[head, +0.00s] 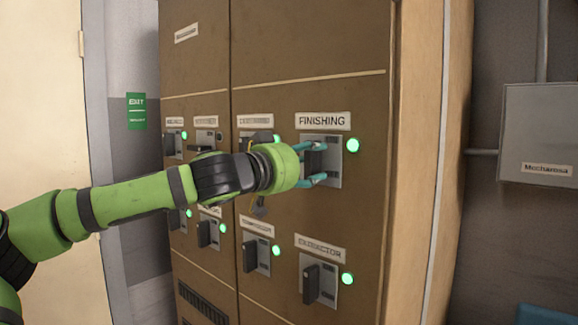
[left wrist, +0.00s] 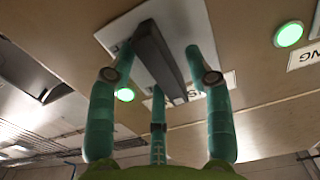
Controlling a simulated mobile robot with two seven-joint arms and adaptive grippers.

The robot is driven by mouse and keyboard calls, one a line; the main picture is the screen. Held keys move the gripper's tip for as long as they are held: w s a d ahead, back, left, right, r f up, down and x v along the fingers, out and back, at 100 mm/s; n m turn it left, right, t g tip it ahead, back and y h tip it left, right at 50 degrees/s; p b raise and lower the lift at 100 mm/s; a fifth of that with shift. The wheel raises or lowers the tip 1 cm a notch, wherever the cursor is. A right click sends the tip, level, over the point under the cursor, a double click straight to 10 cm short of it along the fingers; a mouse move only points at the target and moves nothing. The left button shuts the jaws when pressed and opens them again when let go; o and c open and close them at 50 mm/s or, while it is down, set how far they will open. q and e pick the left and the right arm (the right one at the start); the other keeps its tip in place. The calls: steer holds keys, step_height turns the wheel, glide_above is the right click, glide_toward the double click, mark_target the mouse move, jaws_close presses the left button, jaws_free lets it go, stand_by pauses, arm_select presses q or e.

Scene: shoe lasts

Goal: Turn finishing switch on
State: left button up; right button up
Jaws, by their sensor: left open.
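The finishing switch is a dark lever (head: 313,162) on a grey plate (head: 334,170), under the label "FINISHING" (head: 322,121) on the brown cabinet. The round lamp (head: 352,145) to its right glows green. My left gripper (head: 319,162) is open at the switch, with teal fingers above and below the lever. In the left wrist view the lever (left wrist: 158,62) stands between the spread fingers (left wrist: 158,58), with gaps visible on both sides. I cannot tell whether any finger touches it. My right gripper is not in view.
The "EXTRACTOR" switch (head: 311,284) is below, with a green-lit lamp (head: 347,279). Several similar switches with green lamps fill the cabinet to the left, partly behind my arm. A grey wall box (head: 540,130) hangs at the right. A green exit sign (head: 136,111) is at the left.

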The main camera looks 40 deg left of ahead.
arm_select(q)
steer(key=s, duration=1.1)
steer(key=shift+a, duration=0.45)
